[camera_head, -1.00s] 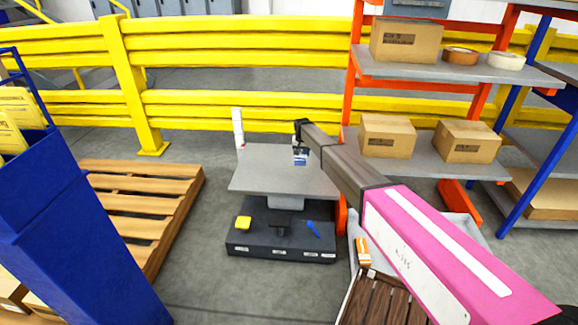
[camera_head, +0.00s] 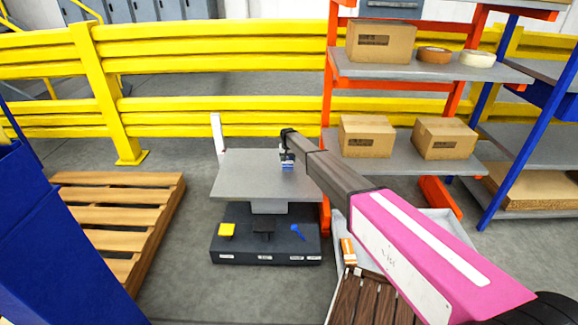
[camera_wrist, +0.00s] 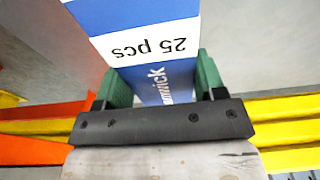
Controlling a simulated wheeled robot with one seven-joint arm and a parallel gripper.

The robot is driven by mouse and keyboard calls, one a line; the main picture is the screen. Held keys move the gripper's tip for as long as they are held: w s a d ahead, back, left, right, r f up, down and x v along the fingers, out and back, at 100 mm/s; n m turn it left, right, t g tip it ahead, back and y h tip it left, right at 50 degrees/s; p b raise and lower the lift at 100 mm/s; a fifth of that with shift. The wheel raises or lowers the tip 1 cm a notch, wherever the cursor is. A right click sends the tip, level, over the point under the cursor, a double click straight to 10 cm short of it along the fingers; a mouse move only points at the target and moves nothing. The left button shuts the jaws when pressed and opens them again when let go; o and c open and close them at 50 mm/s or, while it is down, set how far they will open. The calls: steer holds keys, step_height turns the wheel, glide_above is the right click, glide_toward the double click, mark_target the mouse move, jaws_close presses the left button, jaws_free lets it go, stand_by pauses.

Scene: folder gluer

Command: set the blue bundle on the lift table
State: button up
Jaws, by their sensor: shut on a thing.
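The blue bundle (camera_wrist: 165,78) is a blue and white block marked "25 pcs". It fills the space between the green finger pads of my gripper (camera_wrist: 160,88) in the wrist view. In the head view, my gripper (camera_head: 287,152) is shut on the bundle (camera_head: 288,166), which looks small there and appears over the right part of the lift table (camera_head: 245,182). The table has a flat grey top on a dark base. I cannot tell whether the bundle touches the top or hangs just above it.
A yellow button (camera_head: 227,230) and a blue pedal or lever (camera_head: 297,232) sit on the table's base. A wooden pallet (camera_head: 110,205) lies left. An orange rack (camera_head: 400,155) with cartons stands close on the right. A yellow guard rail (camera_head: 220,107) runs behind. Most of the tabletop is clear.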

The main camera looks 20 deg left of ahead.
mark_target(289, 159)
steer(key=shift+w+d+f, duration=0.2)
steer(key=shift+w+f, duration=0.35)
steer(key=shift+w, duration=0.05)
steer(key=shift+f, duration=1.85)
steer(key=shift+f, duration=0.1)
steer(key=o, duration=1)
steer(key=r, duration=0.4)
steer(key=s+r, duration=0.1)
steer(key=r, duration=0.7)
steer(key=shift+s+d, duration=0.35)
steer(key=shift+d, duration=0.05)
